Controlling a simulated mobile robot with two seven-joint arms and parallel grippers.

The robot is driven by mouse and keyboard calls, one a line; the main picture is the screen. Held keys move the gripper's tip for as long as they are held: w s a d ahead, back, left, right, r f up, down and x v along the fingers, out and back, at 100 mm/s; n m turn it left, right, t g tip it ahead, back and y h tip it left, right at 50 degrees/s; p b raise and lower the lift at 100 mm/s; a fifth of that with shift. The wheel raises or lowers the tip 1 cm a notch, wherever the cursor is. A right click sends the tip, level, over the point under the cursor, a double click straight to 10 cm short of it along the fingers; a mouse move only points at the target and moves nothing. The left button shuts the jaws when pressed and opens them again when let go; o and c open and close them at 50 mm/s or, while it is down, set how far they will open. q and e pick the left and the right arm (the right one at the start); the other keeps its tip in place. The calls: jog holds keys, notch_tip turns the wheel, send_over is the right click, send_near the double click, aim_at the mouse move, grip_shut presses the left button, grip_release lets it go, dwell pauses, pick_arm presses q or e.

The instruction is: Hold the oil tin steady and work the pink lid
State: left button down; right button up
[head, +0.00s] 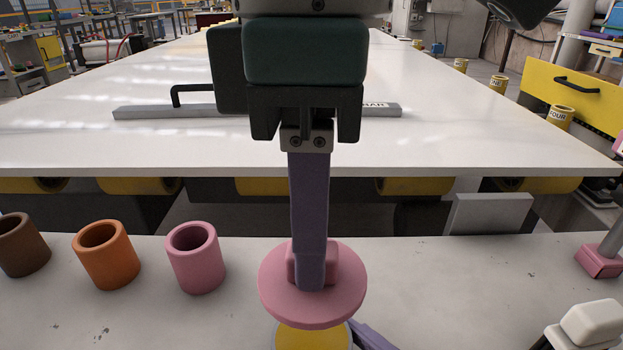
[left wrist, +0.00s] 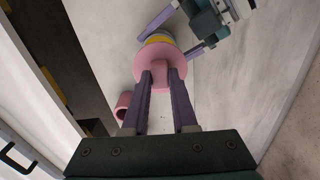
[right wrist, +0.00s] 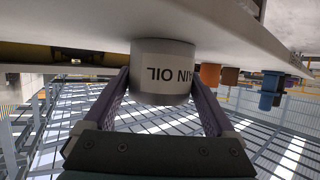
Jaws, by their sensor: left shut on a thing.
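The pink lid (head: 348,297) is a flat disc with a block-shaped knob. My left gripper (head: 310,285) is shut on the knob and points straight down. The left wrist view shows the lid (left wrist: 140,66) between its fingertips. The lid is above the oil tin, apart from it. The tin's yellow top (head: 313,338) shows below the lid, cut by the frame edge. In the right wrist view the grey-white tin (right wrist: 163,85) shows an upside-down "OIL" label. My right gripper (right wrist: 160,88) has a finger against each side of the tin.
Pink (head: 195,258), orange (head: 106,255) and brown (head: 22,245) cups stand left of the tin on the stone slab (head: 450,290). A white table (head: 480,140) with a grey bar (head: 150,112) lies beyond. A pink-based object (head: 600,262) is at the right. The slab between is clear.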

jog(key=shift+o, duration=0.5)
jog(key=shift+s, duration=0.1)
jog(key=v, duration=1.2)
